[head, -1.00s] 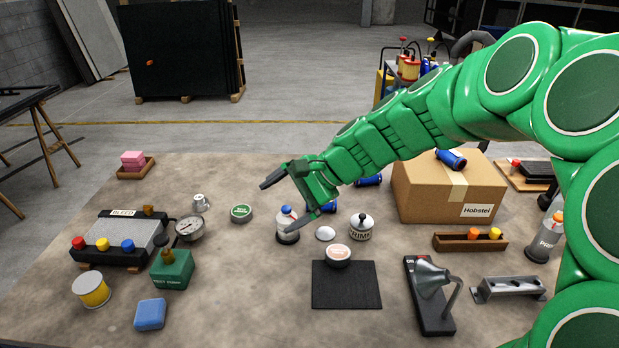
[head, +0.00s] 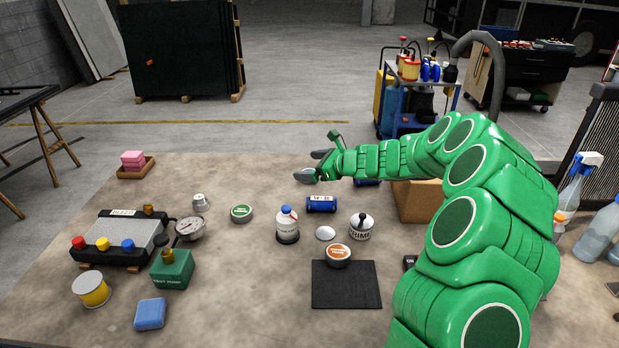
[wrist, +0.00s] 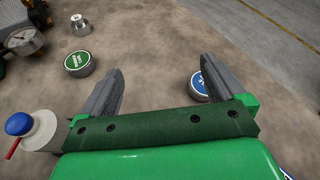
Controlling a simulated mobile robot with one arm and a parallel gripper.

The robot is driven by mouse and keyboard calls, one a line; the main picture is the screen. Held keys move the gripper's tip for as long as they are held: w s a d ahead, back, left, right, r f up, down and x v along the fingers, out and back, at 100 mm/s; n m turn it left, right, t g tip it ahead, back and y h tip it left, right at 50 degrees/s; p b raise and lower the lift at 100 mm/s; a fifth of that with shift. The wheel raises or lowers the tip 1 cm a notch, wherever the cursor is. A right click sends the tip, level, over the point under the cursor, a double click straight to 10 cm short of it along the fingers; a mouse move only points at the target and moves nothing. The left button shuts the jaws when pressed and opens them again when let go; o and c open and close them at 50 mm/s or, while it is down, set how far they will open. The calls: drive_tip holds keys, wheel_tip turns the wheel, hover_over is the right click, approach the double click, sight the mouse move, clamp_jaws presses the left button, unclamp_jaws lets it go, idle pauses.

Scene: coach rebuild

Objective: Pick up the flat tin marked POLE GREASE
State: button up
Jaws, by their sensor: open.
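A flat round tin with a green lid (head: 241,213) sits left of the middle of the table. It also shows in the wrist view (wrist: 78,63), outside the left finger; its white lettering is too small to read surely. Another flat tin with an orange-and-white lid (head: 338,252) stands by the black mat. A third round lid, blue with white marks (wrist: 200,86), is partly hidden behind the right finger. My gripper (head: 311,165) is open and empty above the back of the table.
A pressure gauge (head: 190,228) and small metal weight (head: 201,203) are left of the tin. My arm hides much of the cardboard box (head: 419,201).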

drive_tip(key=w+d+f+m, duration=0.1)
drive_tip(key=w+d+f, duration=0.1)
drive_tip(key=w+d+f+m+t+h, duration=0.1)
drive_tip(key=w+f+m, duration=0.1)
drive_tip(key=w+d+f+m+t, duration=0.1)
drive_tip(key=w+d+f, duration=0.1)
drive_tip(key=f, duration=0.1)
drive_tip(key=shift+d+h, duration=0.3)
drive_tip(key=shift+h, duration=0.1)
drive_tip(key=shift+s+f+x, duration=0.1)
drive_tip(key=shift+x, duration=1.75)
drive_tip(key=shift+s+f+x, duration=0.1)
drive_tip(key=shift+x, duration=1.8)
drive_tip(key=shift+a, duration=0.1)
drive_tip(key=shift+c, duration=0.5)
drive_tip(key=c, duration=1)
drive_tip(key=shift+r, duration=0.15)
